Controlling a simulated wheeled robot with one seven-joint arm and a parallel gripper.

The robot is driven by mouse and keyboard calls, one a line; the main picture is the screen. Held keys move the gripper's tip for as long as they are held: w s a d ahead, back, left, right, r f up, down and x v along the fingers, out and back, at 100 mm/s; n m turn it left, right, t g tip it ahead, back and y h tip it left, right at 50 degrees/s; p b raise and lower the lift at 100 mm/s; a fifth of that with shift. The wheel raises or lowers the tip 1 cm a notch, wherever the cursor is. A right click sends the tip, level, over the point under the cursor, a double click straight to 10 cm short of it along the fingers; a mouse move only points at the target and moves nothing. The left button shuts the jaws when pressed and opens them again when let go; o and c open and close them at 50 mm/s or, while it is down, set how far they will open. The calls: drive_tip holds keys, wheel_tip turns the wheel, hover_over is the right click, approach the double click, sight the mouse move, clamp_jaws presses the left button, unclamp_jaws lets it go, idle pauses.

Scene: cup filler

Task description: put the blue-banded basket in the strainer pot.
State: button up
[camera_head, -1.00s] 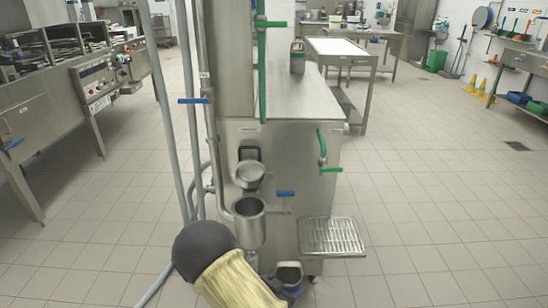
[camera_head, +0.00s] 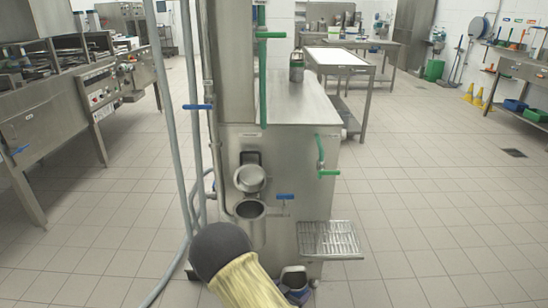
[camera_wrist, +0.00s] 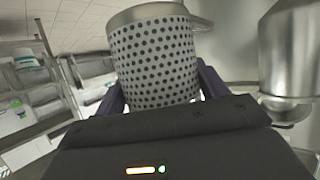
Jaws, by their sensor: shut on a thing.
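In the wrist view, my gripper (camera_wrist: 155,105) is shut on a perforated metal basket (camera_wrist: 153,62) with a plain rim at its top. No blue band shows on the side facing the camera. The strainer pot (camera_head: 250,211) is an open steel cup on the front of the steel machine in the head view; my dark elbow hides its lower left part. In the wrist view, a steel vessel with a tapered bottom (camera_wrist: 292,55), probably this pot, stands to the right of the basket, apart from it. My gripper cannot be made out clearly in the head view.
A round steel cup (camera_head: 250,178) sits just above the pot. Blue (camera_head: 285,197) and green (camera_head: 328,172) valve handles stick out nearby. A wire drip shelf (camera_head: 330,240) juts out to the right. Pipes run down the left.

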drive_tip(key=shift+w+d, duration=0.35)
drive_tip(key=shift+d, duration=0.05)
drive_tip(key=w+d+f+n+t+y, duration=0.2)
drive_tip(key=w+d+f+n+y, duration=0.3)
drive_tip(key=d+n+y, duration=0.3)
drive_tip(key=s+r+p, duration=0.2)
drive_tip(key=r+p, duration=1.3)
drive_tip(key=r, duration=0.1)
drive_tip(key=s+d+r+m+p, duration=0.1)
drive_tip(key=s+r+p, duration=0.1)
drive_tip(key=r+p, duration=1.2)
wheel_tip(320, 180, up, 2)
drive_tip(key=shift+s+r+p, duration=0.15)
drive_tip(key=shift+r+p, duration=0.1)
drive_tip(key=shift+p, duration=0.15)
